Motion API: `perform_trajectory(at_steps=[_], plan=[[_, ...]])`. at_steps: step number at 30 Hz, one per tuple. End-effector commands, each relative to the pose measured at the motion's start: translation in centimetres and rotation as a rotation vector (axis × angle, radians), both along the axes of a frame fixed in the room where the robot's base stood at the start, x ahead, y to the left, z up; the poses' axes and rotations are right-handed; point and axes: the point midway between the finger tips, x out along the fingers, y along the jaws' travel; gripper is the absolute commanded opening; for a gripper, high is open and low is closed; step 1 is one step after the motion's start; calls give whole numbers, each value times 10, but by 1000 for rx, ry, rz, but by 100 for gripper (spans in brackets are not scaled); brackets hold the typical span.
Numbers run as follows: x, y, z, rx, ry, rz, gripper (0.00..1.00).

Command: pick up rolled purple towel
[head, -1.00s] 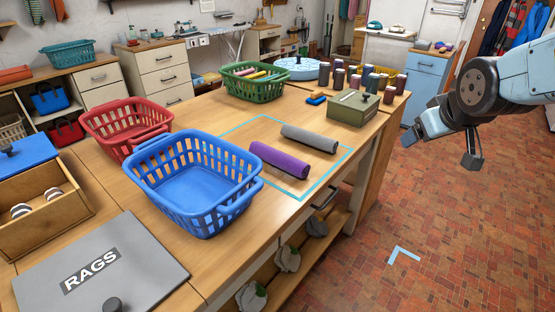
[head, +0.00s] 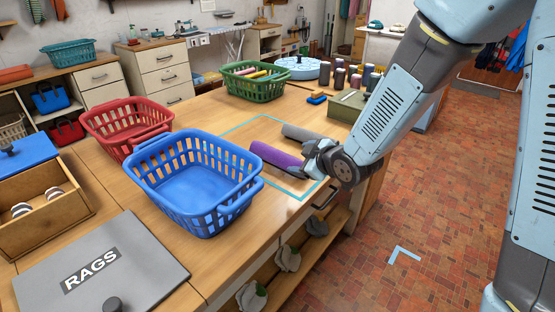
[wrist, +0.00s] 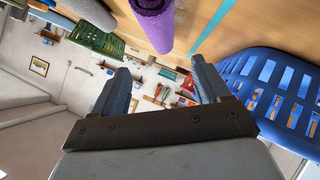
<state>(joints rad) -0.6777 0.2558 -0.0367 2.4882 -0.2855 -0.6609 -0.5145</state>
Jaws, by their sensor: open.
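The rolled purple towel (head: 270,157) lies on the wooden worktop inside a light-blue taped outline; its right end is hidden behind my gripper in the head view. My gripper (head: 310,160) is at the towel's right end, over the worktop's front edge. In the wrist view the purple towel (wrist: 156,22) shows end-on at the top, in line with the space between the fingers. My gripper (wrist: 163,72) is open there, with nothing between its fingers. I cannot tell whether a finger touches the towel in the head view.
A rolled grey towel (head: 298,132) lies close behind the purple one, partly hidden by my arm. A blue basket (head: 190,185) stands to the left, with a red basket (head: 125,125) behind it. A green basket (head: 253,80) and an olive box (head: 346,104) are farther back.

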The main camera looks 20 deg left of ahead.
Motion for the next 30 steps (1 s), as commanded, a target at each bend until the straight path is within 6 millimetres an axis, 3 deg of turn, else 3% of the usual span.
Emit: perform_trajectory(at_steps=[16,30], plan=[[41,45,-36,0,0,0,75],[60,71,-53,-1,-1,1,75]])
